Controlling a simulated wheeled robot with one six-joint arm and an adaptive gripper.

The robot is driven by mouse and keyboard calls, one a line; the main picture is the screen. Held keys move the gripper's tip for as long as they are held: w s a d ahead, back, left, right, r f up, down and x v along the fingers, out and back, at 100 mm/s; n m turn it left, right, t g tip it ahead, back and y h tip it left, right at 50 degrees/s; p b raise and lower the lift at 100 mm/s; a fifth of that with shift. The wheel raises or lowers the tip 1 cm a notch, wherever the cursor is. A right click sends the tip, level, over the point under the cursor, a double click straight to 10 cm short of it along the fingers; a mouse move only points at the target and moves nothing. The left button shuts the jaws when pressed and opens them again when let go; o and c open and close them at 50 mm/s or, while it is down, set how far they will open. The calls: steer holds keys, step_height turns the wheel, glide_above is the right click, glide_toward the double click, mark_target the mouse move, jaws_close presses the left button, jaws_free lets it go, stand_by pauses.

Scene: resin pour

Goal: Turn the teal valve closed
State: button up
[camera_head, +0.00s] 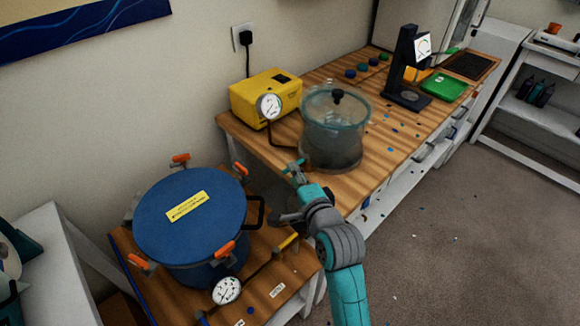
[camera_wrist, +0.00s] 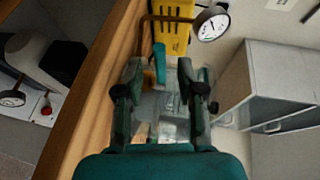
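A teal valve handle (camera_wrist: 160,62) shows in the wrist view as a narrow upright bar beyond the fingertips, nearer the left finger. My gripper (camera_wrist: 162,80) is open, its two dark fingers apart. The handle lies in line with the gap; I see no finger closed on it. In the head view, my gripper (camera_head: 294,169) is beside the lower left of the clear vacuum chamber (camera_head: 333,145). There the small teal parts run together, so I cannot separate valve from fingertips. The chamber has a clear lid with a black knob.
A yellow pump (camera_head: 262,97) with a white gauge (camera_head: 270,106) stands left of the chamber, with a brown pipe. A blue pressure pot (camera_head: 190,220) with orange clamps stands in front, left of my arm. Bottles, a dark stand (camera_head: 405,75) and a green item (camera_head: 444,86) are farther back.

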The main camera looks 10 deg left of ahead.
steer(key=shift+x, duration=2)
jaws_close()
